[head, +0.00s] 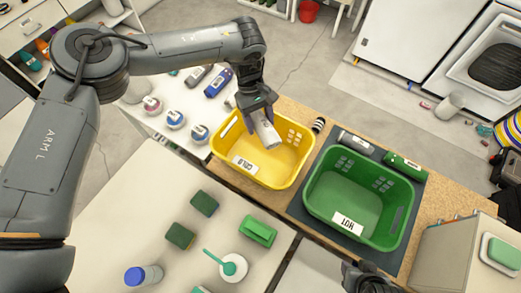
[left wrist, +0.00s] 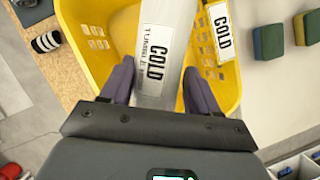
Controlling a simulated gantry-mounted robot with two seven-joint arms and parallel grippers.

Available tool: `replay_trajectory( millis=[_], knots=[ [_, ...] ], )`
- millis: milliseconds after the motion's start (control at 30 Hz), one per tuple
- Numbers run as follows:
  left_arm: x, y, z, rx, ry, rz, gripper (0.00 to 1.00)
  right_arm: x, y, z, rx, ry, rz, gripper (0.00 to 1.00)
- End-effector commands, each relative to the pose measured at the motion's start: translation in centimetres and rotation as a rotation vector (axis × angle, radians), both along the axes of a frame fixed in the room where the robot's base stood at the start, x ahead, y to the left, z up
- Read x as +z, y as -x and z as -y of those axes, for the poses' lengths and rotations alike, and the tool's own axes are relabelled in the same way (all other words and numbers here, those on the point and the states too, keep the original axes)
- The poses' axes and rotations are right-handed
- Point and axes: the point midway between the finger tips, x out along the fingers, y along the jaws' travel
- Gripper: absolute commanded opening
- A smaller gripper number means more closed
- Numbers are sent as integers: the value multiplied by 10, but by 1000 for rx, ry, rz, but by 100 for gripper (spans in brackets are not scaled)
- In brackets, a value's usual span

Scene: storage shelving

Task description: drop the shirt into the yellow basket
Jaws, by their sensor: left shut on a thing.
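The yellow basket (head: 290,165) stands on the wooden top and bears a COLD label. My left gripper (head: 258,102) is shut on a pale grey item, which I take as the shirt (head: 267,133); it hangs over the basket's opening. In the left wrist view, the gripper fingers (left wrist: 160,88) sit on both sides of the shirt (left wrist: 180,20), whose tag reads COLD and a partly hidden TUMBLE line. The yellow basket (left wrist: 78,15) lies behind it. My right gripper (head: 365,280) shows only in part at the bottom edge; its jaws are unclear.
A green basket (head: 318,212) labelled HOT stands just right of the yellow one. Bottles (head: 404,167) lie behind it. A small striped item (head: 318,125) stands beside the yellow basket.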

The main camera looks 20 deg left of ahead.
Motion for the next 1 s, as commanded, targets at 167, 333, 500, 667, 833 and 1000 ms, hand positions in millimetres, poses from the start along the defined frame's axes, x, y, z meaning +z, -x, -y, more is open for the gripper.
replay_trajectory(
  millis=[167, 333, 500, 667, 833, 1000],
  knots=[
    [0, 0, 0, 0, 0, 0, 79, 0, 0, 0, 0, 0, 1, 43],
    [0, 0, 0, 0, 0, 0, 90, 1, 0, 0, -2, -2, 1, 43],
    [0, 0, 0, 0, 0, 0, 90, 1, 0, -1, -3, -6, 1, 43],
    [7, -2, -2, -1, 0, 2, 90, -1, 0, -2, -6, -9, 2, 43],
    [27, -8, -9, 0, -1, 4, 90, -6, -1, -2, -7, -9, 2, 43],
    [56, -16, -17, 0, -2, 6, 90, -9, -1, -2, -7, -9, 2, 43]
  ],
)
